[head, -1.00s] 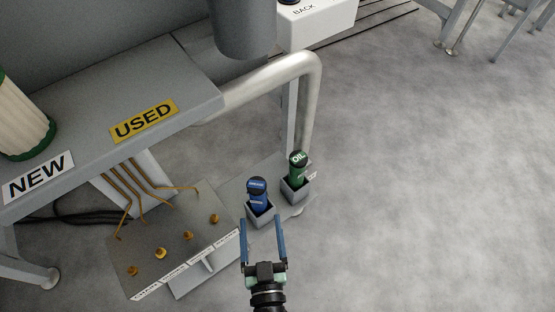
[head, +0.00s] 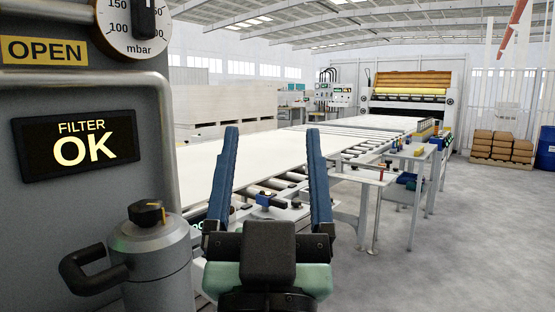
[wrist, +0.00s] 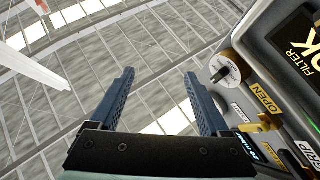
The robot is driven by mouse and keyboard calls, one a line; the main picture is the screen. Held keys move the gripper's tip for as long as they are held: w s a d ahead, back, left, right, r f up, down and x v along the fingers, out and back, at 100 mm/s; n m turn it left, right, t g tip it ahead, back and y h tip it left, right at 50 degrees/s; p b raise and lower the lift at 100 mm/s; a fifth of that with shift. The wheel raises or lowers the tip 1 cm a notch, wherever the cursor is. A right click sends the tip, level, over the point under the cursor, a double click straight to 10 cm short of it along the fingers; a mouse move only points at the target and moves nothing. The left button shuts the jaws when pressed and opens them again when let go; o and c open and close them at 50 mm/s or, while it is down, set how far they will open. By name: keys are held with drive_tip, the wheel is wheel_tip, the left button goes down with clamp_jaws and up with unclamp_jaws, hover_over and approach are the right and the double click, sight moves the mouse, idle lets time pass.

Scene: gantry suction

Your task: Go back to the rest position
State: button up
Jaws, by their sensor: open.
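My gripper (head: 270,165) stands upright in the lower middle of the head view. Its two blue fingers are spread apart with nothing between them. In the wrist view my gripper (wrist: 160,90) is also open and empty, with the roof beams behind it. A grey machine panel with a lit "FILTER OK" display (head: 78,145) is to the left of my gripper in the head view, apart from the fingers. The display also shows at the upper right of the wrist view (wrist: 300,48).
A grey canister with a black-and-yellow knob (head: 150,250) stands close at the left. A roller conveyor with a white board (head: 330,140) runs behind my gripper. A small side table (head: 362,178) is to the right. The floor (head: 470,240) at the right is clear.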

drive_tip(key=s+r+t, duration=0.1)
drive_tip(key=s+r, duration=0.5)
drive_tip(key=r, duration=0.1)
drive_tip(key=shift+s+d+n, duration=0.25)
drive_tip(key=shift+n, duration=0.05)
drive_tip(key=shift+r, duration=0.1)
